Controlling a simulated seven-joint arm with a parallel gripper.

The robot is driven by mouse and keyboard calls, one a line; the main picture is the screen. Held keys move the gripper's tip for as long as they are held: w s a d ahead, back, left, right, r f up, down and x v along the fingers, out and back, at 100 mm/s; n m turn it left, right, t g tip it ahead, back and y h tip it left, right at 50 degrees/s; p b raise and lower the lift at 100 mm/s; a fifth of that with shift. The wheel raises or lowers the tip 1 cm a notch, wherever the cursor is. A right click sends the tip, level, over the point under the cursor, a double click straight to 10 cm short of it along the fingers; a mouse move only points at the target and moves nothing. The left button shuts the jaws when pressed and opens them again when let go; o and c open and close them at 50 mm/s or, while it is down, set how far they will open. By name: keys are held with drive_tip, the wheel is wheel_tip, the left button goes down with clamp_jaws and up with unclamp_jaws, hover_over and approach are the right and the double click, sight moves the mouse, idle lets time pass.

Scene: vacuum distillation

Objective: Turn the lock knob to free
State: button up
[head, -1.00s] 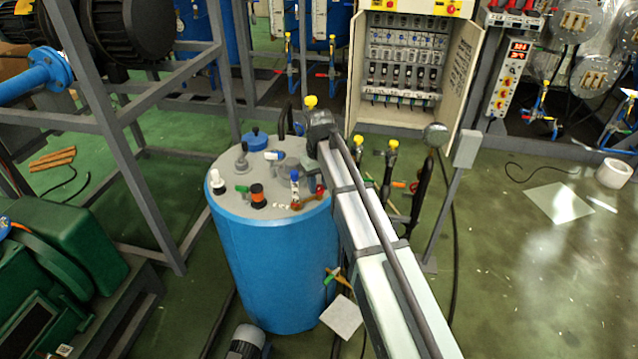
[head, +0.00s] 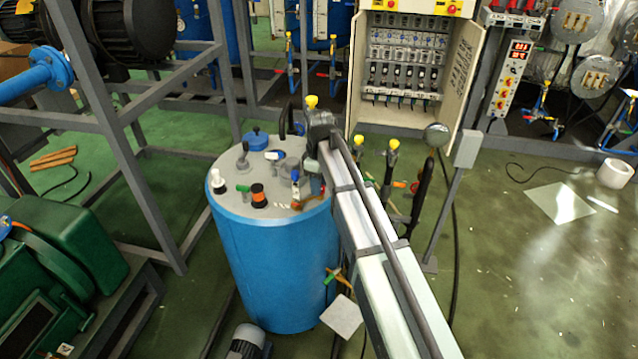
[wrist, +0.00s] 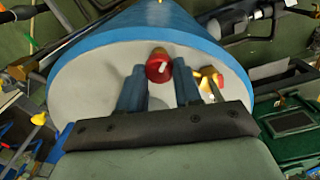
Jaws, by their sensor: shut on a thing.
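The lock knob (wrist: 157,62) is a red round knob with a short pale mark on its face, on the grey lid of the blue tank (wrist: 90,85). In the wrist view the two blue-grey fingers of my gripper (wrist: 159,76) stand on either side of it, shut on it. The pale mark lies slightly tilted. In the head view my arm reaches over the right part of the blue tank (head: 270,265), and the gripper and wrist mostly hide the knob there.
A brass-and-red fitting (wrist: 208,80) is just right of the fingers in the wrist view. A steel frame (head: 130,130) stands left.

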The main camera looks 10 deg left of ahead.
idle(0.3)
drive_tip(key=o, duration=1)
drive_tip(key=shift+o, duration=0.2)
wheel_tip(320, 180, up, 14)
drive_tip(key=shift+f, duration=0.15)
idle(0.3)
